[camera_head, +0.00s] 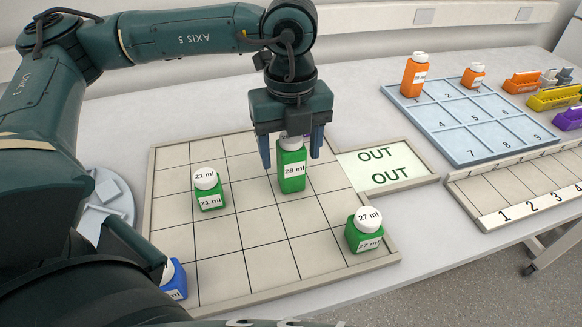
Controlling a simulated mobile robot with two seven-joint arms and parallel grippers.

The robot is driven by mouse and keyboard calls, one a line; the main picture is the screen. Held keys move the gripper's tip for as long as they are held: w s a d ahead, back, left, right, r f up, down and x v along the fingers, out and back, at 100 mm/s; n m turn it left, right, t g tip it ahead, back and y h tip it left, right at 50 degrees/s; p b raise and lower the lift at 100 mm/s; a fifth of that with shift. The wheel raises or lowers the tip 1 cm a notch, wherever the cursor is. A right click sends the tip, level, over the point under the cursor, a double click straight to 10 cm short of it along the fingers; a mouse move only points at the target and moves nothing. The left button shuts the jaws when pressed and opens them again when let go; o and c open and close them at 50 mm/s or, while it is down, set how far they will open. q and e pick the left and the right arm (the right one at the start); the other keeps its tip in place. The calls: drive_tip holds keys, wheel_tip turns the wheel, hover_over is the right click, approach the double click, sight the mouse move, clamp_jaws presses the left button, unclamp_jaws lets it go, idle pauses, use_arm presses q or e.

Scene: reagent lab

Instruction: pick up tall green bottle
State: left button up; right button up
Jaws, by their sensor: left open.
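The tall green bottle (291,171) stands upright on the gridded tray (262,255), with a white label reading 28 ml. My left gripper (291,148) is directly above it, pointing down, with its blue fingers apart on either side of the bottle's upper part. The cap is mostly hidden by the gripper. I cannot tell whether the fingers touch the bottle. My right gripper is not in view.
Short green bottles marked 21 ml (208,192) and 27 ml (366,232) stand on the same tray. A blue bottle (174,281) is partly hidden by my arm. An OUT panel (377,157) adjoins the tray. A numbered blue rack (431,123) holds orange bottles (413,77).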

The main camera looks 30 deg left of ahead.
use_arm(q)
drive_tip(key=shift+f, duration=0.15)
drive_tip(key=c, duration=1.1)
